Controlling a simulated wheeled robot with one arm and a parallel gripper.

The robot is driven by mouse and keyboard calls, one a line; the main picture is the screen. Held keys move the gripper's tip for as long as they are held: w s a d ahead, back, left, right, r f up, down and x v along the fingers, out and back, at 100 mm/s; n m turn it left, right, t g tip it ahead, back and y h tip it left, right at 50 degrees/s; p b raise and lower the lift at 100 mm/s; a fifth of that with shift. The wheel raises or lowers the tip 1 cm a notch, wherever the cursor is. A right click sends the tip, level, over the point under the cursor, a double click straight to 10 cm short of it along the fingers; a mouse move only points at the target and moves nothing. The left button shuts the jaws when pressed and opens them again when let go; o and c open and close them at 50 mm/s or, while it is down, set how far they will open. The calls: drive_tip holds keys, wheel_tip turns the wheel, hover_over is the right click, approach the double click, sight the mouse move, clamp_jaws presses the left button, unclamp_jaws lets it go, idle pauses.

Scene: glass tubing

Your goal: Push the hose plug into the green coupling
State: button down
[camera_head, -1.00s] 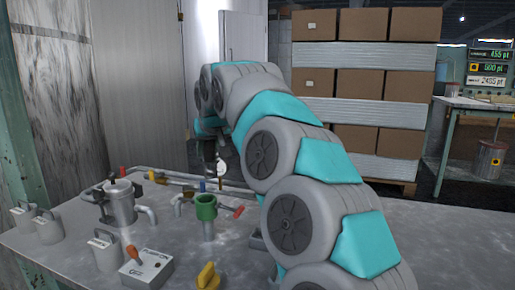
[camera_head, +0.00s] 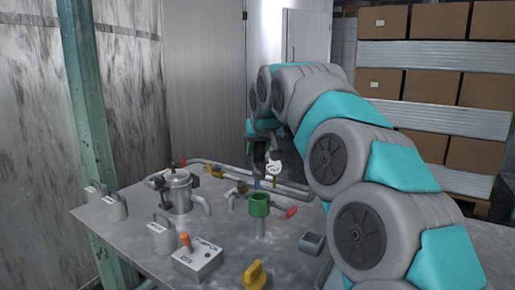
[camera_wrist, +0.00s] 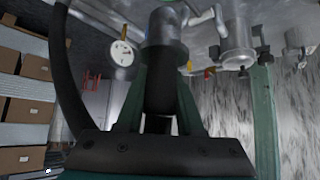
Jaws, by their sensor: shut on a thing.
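The green coupling (camera_head: 259,205) stands upright on the metal bench, with its open mouth facing up. My gripper (camera_head: 259,152) is above and behind it in the head view, small and partly dark. In the wrist view my gripper (camera_wrist: 163,108) has its two green fingers shut on the dark hose plug (camera_wrist: 160,88). The plug has a grey metallic collar and end, pointing away from my wrist. The black hose (camera_wrist: 68,85) curves along the left of the wrist view. Plug and coupling appear apart.
A round gauge (camera_head: 274,168) and pipes with coloured handles stand behind the coupling. A green pillar (camera_head: 90,110) rises at left; boxes are stacked behind.

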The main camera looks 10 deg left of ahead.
sight(261, 175)
drive_tip(key=shift+f+b, duration=1)
drive_tip(key=shift+f, duration=1.1)
drive_tip(key=shift+f+b, duration=0.95)
drive_tip(key=shift+f, duration=1.7)
idle(0.4)
drive_tip(key=shift+c, duration=2.3)
unclamp_jaws()
drive_tip(key=v, duration=0.7)
drive_tip(key=shift+s+r, duration=0.15)
drive_tip(key=shift+r, duration=0.05)
drive_tip(key=shift+s+d+r, duration=0.1)
drive_tip(key=shift+s, duration=0.05)
